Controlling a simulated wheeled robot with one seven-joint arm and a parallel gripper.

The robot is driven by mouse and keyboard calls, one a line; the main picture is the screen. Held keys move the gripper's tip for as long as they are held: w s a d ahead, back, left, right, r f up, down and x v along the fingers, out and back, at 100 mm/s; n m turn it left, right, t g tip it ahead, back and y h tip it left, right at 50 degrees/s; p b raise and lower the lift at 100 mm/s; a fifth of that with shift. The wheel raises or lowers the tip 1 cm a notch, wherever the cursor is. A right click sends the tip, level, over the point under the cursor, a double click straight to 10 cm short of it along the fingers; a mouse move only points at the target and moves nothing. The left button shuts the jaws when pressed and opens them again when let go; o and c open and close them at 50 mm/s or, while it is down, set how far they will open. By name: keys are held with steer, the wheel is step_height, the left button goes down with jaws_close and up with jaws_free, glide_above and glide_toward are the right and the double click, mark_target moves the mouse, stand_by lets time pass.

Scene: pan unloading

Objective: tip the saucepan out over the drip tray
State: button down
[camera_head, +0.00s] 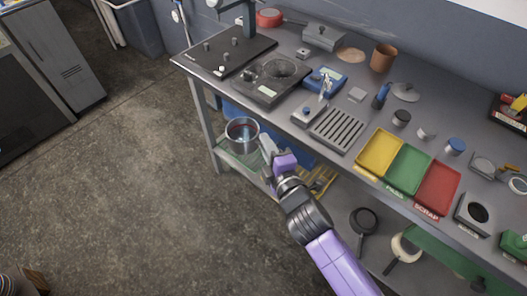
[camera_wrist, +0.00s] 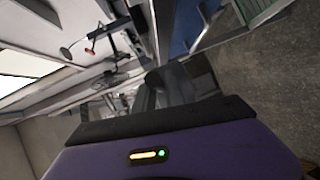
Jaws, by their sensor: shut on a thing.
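The saucepan (camera_head: 242,131) is a round metal pan, seen in the head view in front of the bench's left part. It looks roughly upright with its open top facing up; what is inside is too small to tell. My gripper (camera_head: 266,149) is shut on it at its lower right side, the handle mostly hidden by the fingers. In the wrist view the dark fingers (camera_wrist: 170,88) show, but I cannot make out the pan there. A slotted grey tray (camera_head: 338,128), which looks like the drip tray, lies on the bench top, right of the pan and apart from it.
Yellow (camera_head: 379,152), green (camera_head: 408,168) and red (camera_head: 437,187) bins stand right of the slotted tray. A scale-like device (camera_head: 270,80) and a blue meter (camera_head: 326,80) stand behind it. The bench's front edge lies between pan and tray. Open floor (camera_head: 130,190) is at left.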

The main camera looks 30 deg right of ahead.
steer(key=s+d+r+m+g+h+p, duration=0.1)
steer(key=s+d+r+m+g+h, duration=0.2)
steer(key=d+r+m+h, duration=0.35)
steer(key=s+d+r+m+g+h+p, duration=0.1)
steer(key=s+d+r+m+g+h, duration=0.25)
steer(key=d+r, duration=0.55)
steer(key=s+d+m+g+h, duration=0.2)
steer(key=s+m+g+h, duration=0.15)
steer(key=s, duration=0.35)
steer(key=w+a+f+n+t+h+b, duration=0.1)
steer(key=f+n+t+h+b, duration=0.1)
steer(key=n, duration=0.5)
steer(key=w+a+f+n+t+h+b, duration=0.1)
steer(key=a+f+n+t+h+b, duration=0.1)
steer(key=n, duration=0.5)
step_height(320, 180, down, 2)
steer(key=h+b, duration=0.1)
steer(key=b, duration=0.2)
steer(key=shift+w+a+f, duration=0.2)
steer(key=shift+w+f, duration=0.05)
stand_by(0.6)
